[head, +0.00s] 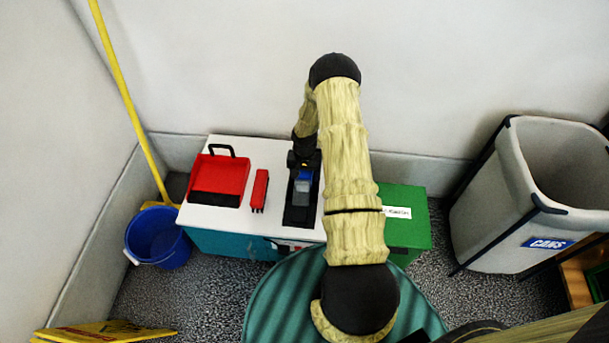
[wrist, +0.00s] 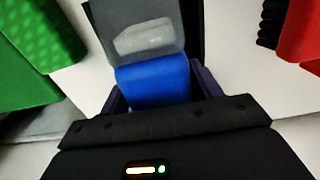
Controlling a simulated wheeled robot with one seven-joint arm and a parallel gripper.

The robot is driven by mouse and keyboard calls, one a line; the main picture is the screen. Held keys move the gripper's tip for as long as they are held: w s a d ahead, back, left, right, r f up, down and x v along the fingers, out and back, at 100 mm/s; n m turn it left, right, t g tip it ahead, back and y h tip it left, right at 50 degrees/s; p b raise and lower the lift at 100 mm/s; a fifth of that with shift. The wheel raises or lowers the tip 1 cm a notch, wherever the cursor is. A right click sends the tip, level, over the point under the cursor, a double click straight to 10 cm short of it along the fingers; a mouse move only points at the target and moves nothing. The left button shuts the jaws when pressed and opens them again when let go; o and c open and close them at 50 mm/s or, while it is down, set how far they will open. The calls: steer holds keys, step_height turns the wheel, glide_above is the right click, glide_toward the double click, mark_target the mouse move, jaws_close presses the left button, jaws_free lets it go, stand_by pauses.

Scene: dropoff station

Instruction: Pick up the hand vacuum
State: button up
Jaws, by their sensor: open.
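The hand vacuum (head: 303,183), grey and blue, lies on a dark base on the white top of a bin. In the wrist view its blue part (wrist: 155,82) and grey part with a pale clear window (wrist: 145,38) are close in front of me. My gripper (wrist: 160,92) is open, with a dark purple finger showing on each side of the blue part. I cannot tell whether the fingers touch it. In the head view my gripper (head: 304,160) is over the far end of the vacuum, and my arm hides part of the area.
On the white top (head: 228,220) are a red dustpan (head: 218,180) with a black handle and a red brush (head: 259,190). A green box (head: 412,228) stands to the right. A blue bucket (head: 158,238) and yellow pole (head: 128,100) are left; a grey CANS bin (head: 490,220) is right.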

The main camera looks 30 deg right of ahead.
steer(key=shift+c, duration=0.4)
steer(key=shift+w, duration=0.1)
steer(key=c, duration=1.2)
steer(key=shift+r, duration=0.15)
step_height(320, 180, up, 10)
steer(key=p, duration=0.3)
steer(key=shift+r, duration=0.15)
